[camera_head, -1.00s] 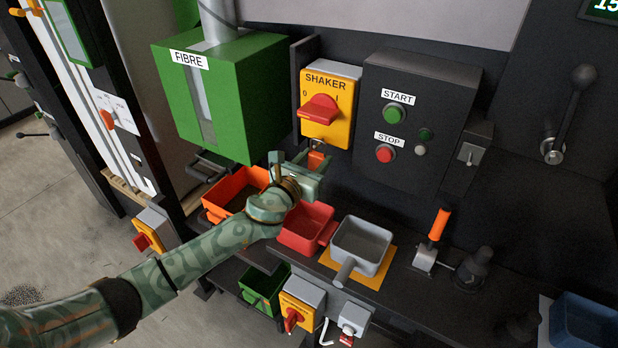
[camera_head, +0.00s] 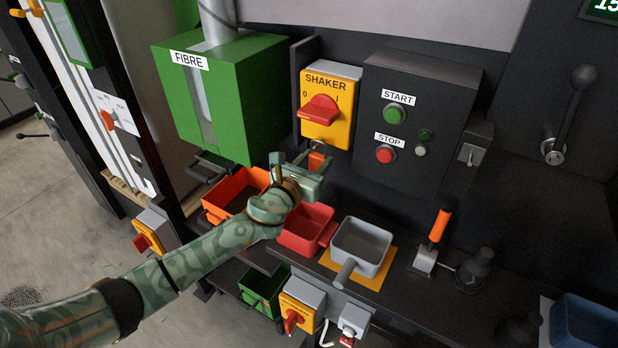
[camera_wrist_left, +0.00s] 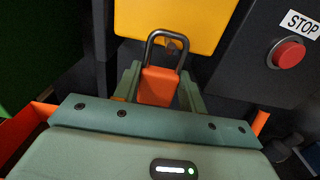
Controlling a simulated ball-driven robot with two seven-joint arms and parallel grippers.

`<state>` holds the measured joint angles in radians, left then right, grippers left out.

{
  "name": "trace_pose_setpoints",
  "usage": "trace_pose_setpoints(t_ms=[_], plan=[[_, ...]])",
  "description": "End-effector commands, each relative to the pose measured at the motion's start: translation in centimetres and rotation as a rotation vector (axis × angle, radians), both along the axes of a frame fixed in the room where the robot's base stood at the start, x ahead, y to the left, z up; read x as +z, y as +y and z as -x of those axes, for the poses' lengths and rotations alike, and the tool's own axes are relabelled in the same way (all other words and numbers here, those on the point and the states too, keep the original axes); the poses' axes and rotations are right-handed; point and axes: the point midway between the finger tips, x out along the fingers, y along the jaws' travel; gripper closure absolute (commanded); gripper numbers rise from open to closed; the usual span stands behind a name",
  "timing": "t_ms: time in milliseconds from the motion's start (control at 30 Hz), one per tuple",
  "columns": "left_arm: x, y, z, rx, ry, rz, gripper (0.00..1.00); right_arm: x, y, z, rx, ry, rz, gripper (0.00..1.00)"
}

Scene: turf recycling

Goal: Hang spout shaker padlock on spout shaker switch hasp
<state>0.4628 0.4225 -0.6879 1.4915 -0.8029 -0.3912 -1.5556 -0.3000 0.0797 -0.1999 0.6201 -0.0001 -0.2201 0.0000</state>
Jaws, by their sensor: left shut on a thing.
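The spout shaker switch (camera_head: 330,101) is a yellow box marked SHAKER with a red handle, on the dark panel. Its lower yellow face also shows in the left wrist view (camera_wrist_left: 175,25). My left gripper (camera_head: 312,167) is shut on an orange padlock (camera_wrist_left: 158,86), just below the switch. The padlock is upright, with its dark shackle pointing up over the yellow face. A small dark hasp (camera_wrist_left: 172,45) shows within the shackle's outline; I cannot tell whether the shackle passes through it. My right gripper is not in view.
A START/STOP box (camera_head: 415,115) stands right of the switch and a green FIBRE box (camera_head: 225,105) left. Below are an orange bin (camera_head: 222,190), a red bin (camera_head: 307,228) and a grey scoop (camera_head: 362,240). An orange-handled lever (camera_head: 438,228) stands farther right.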

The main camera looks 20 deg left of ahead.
Motion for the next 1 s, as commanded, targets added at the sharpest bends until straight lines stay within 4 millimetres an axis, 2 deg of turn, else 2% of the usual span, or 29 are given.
trace_pose_setpoints(t_ms=[333,367,433,467,767,867,1000], plan=[[-0.3,0.0,0.0,0.0,-0.001,0.0,0.84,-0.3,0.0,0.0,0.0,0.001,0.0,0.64],[-0.3,0.0,0.0,0.0,-0.001,0.0,0.56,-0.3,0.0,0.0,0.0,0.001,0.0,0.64],[-0.3,0.0,0.0,0.0,-0.001,0.0,0.37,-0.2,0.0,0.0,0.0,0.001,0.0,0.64],[-0.3,0.0,0.0,0.0,-0.001,0.0,0.33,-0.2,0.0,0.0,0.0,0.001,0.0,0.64],[-0.3,0.0,0.2,0.0,0.0,0.0,0.33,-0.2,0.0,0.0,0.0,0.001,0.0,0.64],[-0.3,0.3,1.2,0.0,0.002,-0.001,0.33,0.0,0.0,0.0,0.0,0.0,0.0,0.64],[-0.3,1.0,4.1,-0.001,0.003,-0.002,0.33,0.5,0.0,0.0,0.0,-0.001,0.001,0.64]])
